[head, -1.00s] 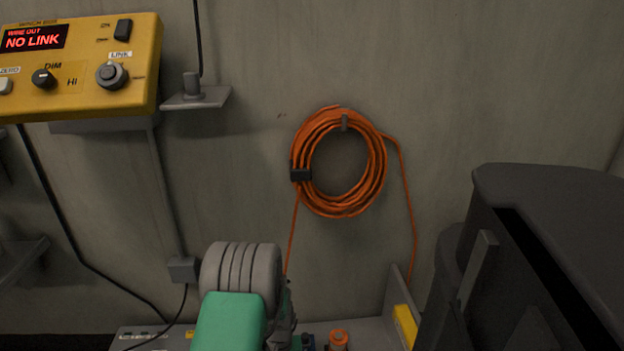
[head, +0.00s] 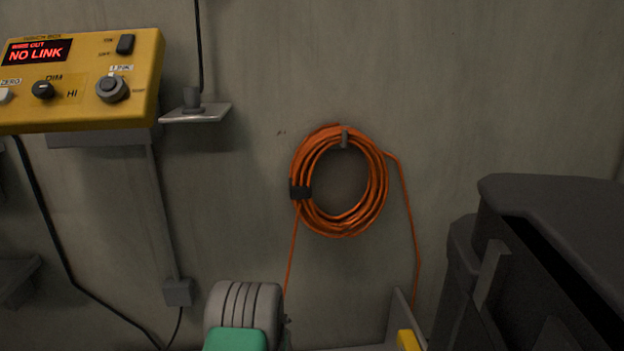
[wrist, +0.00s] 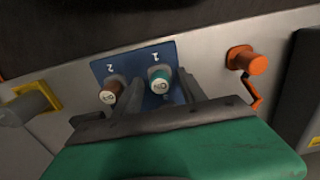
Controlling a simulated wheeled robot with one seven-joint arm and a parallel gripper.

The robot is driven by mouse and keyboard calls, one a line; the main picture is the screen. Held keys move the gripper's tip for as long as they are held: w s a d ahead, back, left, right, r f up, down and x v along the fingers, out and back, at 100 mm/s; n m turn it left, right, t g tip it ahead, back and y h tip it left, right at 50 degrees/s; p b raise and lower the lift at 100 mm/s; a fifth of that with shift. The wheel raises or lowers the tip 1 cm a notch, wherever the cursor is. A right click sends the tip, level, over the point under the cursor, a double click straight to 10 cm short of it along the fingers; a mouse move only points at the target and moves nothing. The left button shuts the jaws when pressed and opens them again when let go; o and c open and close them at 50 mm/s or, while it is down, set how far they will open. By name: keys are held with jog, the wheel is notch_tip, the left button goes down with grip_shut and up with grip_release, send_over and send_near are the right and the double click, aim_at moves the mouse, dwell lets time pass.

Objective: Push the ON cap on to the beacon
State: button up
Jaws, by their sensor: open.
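In the wrist view a blue panel (wrist: 137,68) marked 1 and 2 carries two round, pale-faced caps. The teal-sided cap (wrist: 160,82) is under the 1, and the brown-sided cap (wrist: 108,97) is under the 2. Their lettering is small and tilted, so I cannot tell which reads ON. My gripper (wrist: 158,84) is open, its two dark fingers pointing at the panel. The teal-sided cap shows between the fingertips; I cannot tell whether they touch it. The left fingertip overlaps the brown-sided cap's edge.
An orange knob (wrist: 247,60) sticks out right of the panel, and a grey cylinder with a yellow collar (wrist: 47,95) stands left. In the head view are a yellow control box (head: 80,80) reading NO LINK, a coiled orange cable (head: 375,200) and a dark case (head: 550,200).

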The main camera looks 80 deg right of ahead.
jog(key=shift+c, duration=0.6)
dwell(0.3)
grip_shut()
dwell(1.1)
jog(key=shift+r, duration=0.1)
jog(key=shift+r+p, duration=2.7)
jog(key=shift+r, duration=0.25)
